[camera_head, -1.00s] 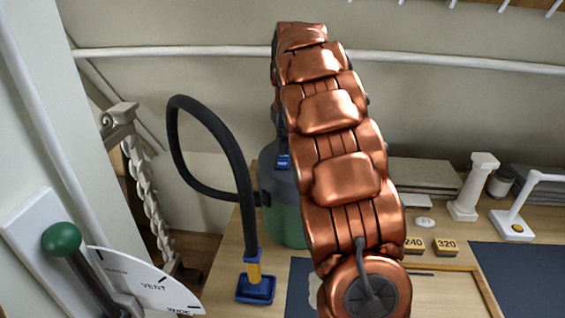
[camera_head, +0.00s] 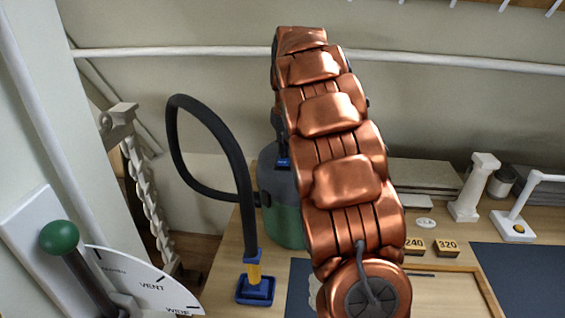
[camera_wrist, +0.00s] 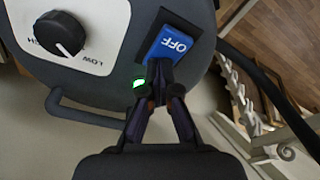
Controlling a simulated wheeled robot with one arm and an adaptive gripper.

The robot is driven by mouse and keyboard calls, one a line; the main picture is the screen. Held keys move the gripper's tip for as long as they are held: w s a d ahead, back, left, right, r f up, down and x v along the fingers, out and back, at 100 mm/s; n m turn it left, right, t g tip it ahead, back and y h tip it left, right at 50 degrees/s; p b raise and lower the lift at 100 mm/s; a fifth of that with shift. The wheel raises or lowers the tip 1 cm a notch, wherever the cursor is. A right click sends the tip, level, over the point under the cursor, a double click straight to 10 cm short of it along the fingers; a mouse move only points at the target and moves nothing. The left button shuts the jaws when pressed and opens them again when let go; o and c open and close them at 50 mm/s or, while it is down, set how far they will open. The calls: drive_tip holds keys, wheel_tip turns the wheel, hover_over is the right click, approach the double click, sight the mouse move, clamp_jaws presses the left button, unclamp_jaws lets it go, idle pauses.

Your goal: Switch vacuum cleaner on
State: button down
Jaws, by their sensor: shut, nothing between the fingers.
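The vacuum cleaner (camera_head: 287,222) has a green drum and grey top and stands on the bench, partly hidden behind my arm. Its black hose (camera_head: 243,175) loops left to a blue nozzle (camera_head: 255,291). In the wrist view, its dark lid (camera_wrist: 95,85) carries a blue rocker switch (camera_wrist: 172,43) marked OFF. A small green light (camera_wrist: 139,83) glows beside my fingers. My gripper (camera_wrist: 159,72) is shut and empty, its tips at the lower end of the switch; they seem to touch it. The head view hides the gripper behind my arm.
A black dial (camera_wrist: 60,34) marked LOW sits on the lid's white panel. A green-knobbed lever (camera_head: 60,238) and VENT scale (camera_head: 150,287) are at the left. Number blocks (camera_head: 446,248), a white pedestal (camera_head: 473,188) and a white lamp-like stand (camera_head: 514,225) occupy the right of the bench.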

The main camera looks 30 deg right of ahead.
drive_tip(key=shift+r+p, duration=1.1)
drive_tip(key=shift+r, duration=2.4)
drive_tip(key=shift+s+a, duration=0.1)
drive_tip(key=shift+a, duration=0.1)
drive_tip(key=s+a+f+g, duration=0.1)
drive_tip(key=s+a+f, duration=0.3)
drive_tip(key=s+a, duration=0.4)
drive_tip(key=s+a+f+n+g, duration=0.1)
drive_tip(key=s+a+f, duration=0.4)
drive_tip(key=s, duration=1.2)
drive_tip(key=s+a+f+n+g, duration=0.1)
drive_tip(key=s+a+f, duration=0.3)
drive_tip(key=s+a, duration=0.6)
drive_tip(key=s, duration=0.2)
drive_tip(key=shift+s+a+f+g, duration=0.2)
drive_tip(key=shift+s+a+g, duration=0.1)
drive_tip(key=shift+a, duration=0.1)
